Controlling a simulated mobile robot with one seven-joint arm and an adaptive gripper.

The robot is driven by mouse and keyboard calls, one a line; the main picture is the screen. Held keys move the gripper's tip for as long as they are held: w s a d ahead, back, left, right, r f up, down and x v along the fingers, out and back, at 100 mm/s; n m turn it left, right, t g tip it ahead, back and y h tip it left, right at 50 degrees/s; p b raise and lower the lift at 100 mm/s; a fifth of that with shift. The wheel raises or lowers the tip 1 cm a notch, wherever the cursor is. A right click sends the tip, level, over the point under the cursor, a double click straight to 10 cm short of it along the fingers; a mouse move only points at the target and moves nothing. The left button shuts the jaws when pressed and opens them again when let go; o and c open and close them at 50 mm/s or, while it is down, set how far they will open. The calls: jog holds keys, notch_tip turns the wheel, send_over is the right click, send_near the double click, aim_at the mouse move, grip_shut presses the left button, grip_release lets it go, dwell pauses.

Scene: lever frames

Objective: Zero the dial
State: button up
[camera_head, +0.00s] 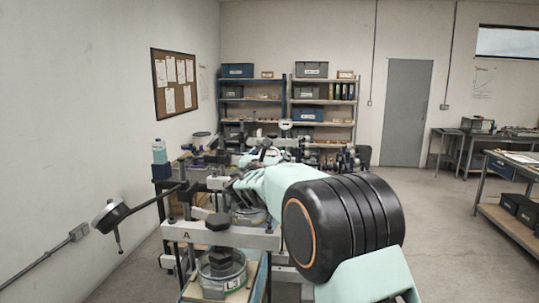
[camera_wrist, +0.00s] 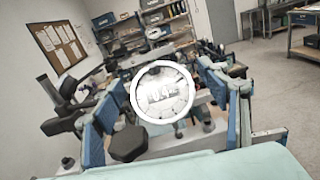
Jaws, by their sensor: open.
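A round dial (camera_wrist: 162,93) with a white rim and a pale face is in the middle of the wrist view. The markings on its face are too blurred to read. A small white round thing (camera_head: 286,126) beyond my arm in the head view may be the same dial. My gripper (camera_wrist: 165,108) is open, with blue-padded fingers to the left and right of the dial in the picture. I cannot tell how far beyond the fingertips the dial is. In the head view my arm hides most of the gripper.
A metal frame marked A (camera_head: 186,232) with dark knobs stands at the front left. A glass vessel marked L3 (camera_head: 221,270) is below it. Shelves (camera_head: 252,100) stand at the back. Open floor lies right.

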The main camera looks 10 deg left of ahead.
jog(key=c, duration=1.2)
jog(key=shift+m+h, duration=0.5)
jog(key=m+g+h, duration=0.1)
jog(key=m+h, duration=0.1)
jog(key=m, duration=0.1)
jog(key=shift+r+m+h, duration=0.1)
jog(key=shift+m+h, duration=0.2)
jog(key=shift+d+m+g+h, duration=0.15)
jog(key=shift+m+g+h, duration=0.55)
jog(key=shift+m, duration=0.7)
jog(key=shift+d+m+g+h, duration=0.1)
jog(key=shift+m+g+h, duration=0.6)
jog(key=shift+m, duration=0.7)
jog(key=shift+m+h, duration=0.3)
jog(key=o, duration=1.2)
